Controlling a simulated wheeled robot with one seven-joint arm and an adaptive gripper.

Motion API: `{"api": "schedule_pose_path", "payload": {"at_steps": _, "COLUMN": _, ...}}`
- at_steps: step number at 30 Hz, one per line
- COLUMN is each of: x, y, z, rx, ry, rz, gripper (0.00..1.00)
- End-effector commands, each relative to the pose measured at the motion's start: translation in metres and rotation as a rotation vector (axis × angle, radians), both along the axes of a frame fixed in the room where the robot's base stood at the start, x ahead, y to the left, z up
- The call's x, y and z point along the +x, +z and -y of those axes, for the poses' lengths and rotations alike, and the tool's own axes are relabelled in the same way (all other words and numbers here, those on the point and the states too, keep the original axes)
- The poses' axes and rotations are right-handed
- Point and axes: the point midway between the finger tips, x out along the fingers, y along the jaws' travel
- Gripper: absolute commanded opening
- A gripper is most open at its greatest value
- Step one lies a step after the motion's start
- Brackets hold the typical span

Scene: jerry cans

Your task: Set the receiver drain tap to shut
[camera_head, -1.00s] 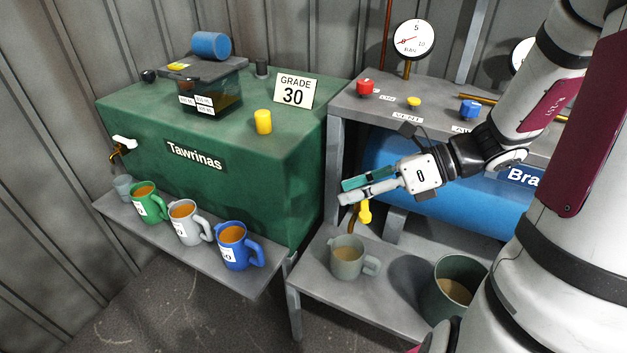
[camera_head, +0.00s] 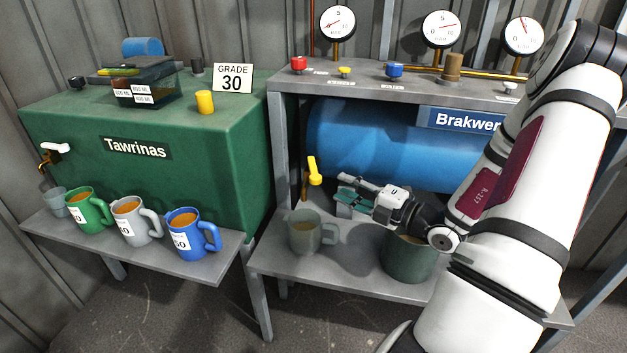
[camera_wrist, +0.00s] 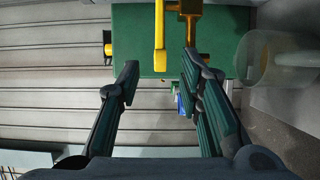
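The receiver is the blue tank (camera_head: 375,140) labelled "Brakwer". Its drain tap has a yellow handle (camera_head: 314,170) standing roughly upright, leaning slightly, beside a brass spout (camera_head: 305,187) at the tank's lower left. My gripper (camera_head: 341,188) is just right of the handle, apart from it and a little lower. In the wrist view my gripper (camera_wrist: 160,75) is open and empty. There the yellow handle (camera_wrist: 160,30) is ahead, lined up with the gap between the fingers, and the brass spout (camera_wrist: 191,15) is right of it. I cannot tell whether the tap is open or shut.
A grey mug (camera_head: 304,235) stands on the shelf below the spout, close under my gripper. A dark green container (camera_head: 410,262) stands right of it. The green tank (camera_head: 140,150) and a shelf of filled mugs are at left. Gauges and coloured knobs line the bench top.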

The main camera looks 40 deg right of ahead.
Motion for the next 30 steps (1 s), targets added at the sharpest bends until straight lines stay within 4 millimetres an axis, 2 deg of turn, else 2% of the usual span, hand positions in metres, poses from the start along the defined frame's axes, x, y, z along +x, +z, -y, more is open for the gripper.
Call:
{"api": "schedule_pose_path", "payload": {"at_steps": 9, "x": 0.061, "y": -0.002, "z": -0.017, "rx": -0.004, "ry": 0.005, "rz": 0.001, "gripper": 0.33}}
{"api": "schedule_pose_path", "payload": {"at_steps": 15, "x": 0.087, "y": -0.002, "z": -0.023, "rx": -0.003, "ry": 0.003, "rz": 0.001, "gripper": 0.33}}
{"api": "schedule_pose_path", "payload": {"at_steps": 21, "x": 0.097, "y": -0.001, "z": -0.026, "rx": -0.001, "ry": 0.002, "rz": -0.001, "gripper": 0.33}}
{"api": "schedule_pose_path", "payload": {"at_steps": 29, "x": 0.097, "y": 0.000, "z": -0.026, "rx": -0.001, "ry": 0.002, "rz": -0.001, "gripper": 0.33}}
{"api": "schedule_pose_path", "payload": {"at_steps": 30, "x": 0.097, "y": 0.000, "z": -0.026, "rx": -0.001, "ry": 0.002, "rz": -0.001, "gripper": 0.24}}
